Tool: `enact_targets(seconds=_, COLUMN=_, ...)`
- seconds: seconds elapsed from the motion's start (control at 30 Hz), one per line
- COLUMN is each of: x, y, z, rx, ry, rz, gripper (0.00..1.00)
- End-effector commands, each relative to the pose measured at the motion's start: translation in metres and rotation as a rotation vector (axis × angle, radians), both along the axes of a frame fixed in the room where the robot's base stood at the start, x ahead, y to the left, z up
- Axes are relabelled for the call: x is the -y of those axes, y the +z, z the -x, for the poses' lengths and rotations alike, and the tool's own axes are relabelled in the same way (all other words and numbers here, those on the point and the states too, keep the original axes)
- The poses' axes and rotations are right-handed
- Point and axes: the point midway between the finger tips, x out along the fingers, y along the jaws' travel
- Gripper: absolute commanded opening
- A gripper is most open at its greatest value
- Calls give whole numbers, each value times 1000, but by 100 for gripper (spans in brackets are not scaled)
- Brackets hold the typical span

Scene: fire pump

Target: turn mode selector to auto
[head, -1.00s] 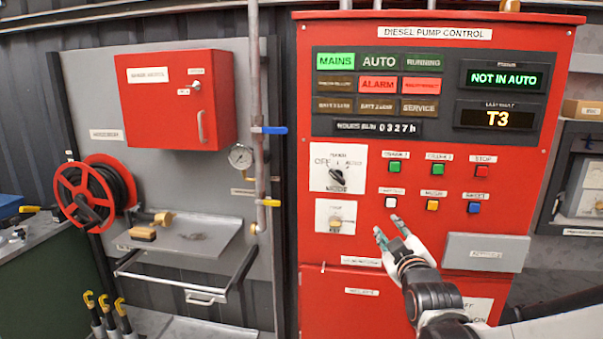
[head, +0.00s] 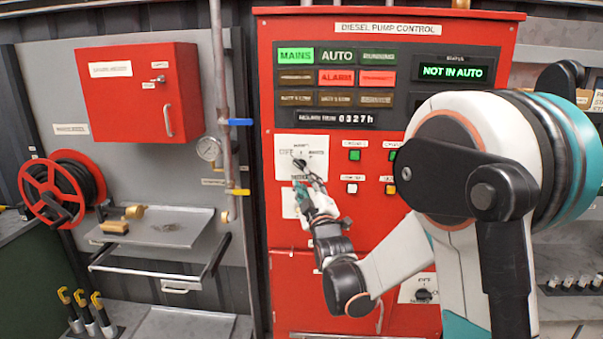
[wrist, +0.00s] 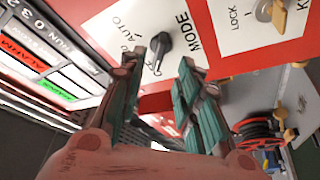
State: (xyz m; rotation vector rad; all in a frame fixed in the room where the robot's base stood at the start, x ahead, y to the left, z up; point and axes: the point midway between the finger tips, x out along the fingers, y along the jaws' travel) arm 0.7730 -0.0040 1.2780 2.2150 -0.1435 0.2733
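The mode selector is a black knob (head: 300,163) on a white plate (head: 316,146) with OFF, a middle position and AUTO marked around it. In the wrist view the knob (wrist: 158,52) shows between and just beyond the fingertips, beside the word MODE. I cannot tell exactly which mark it points to. My gripper (head: 305,187) is in front of the lower part of the plate. Its two teal-padded fingers (wrist: 173,56) are apart, with a clear gap between them. Whether a fingertip touches the knob is unclear. The display (head: 453,72) reads NOT IN AUTO.
A key switch (wrist: 270,11) sits beside the mode plate. Buttons, including a green one (head: 355,155) and a white one (head: 351,188), are to its right. A vertical pipe with a blue lever (head: 236,122) and a hose reel (head: 62,193) are to the left.

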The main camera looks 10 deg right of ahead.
Motion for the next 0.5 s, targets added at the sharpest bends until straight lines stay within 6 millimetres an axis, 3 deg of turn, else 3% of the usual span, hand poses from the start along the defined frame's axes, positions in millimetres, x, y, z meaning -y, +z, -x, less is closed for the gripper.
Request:
enact_targets(seconds=0.2, x=0, y=9, z=-38, rx=0, ry=0, rz=0, gripper=31)
enact_targets(seconds=0.5, x=0, y=15, z=-60, rx=0, ry=0, rz=-1, gripper=31)
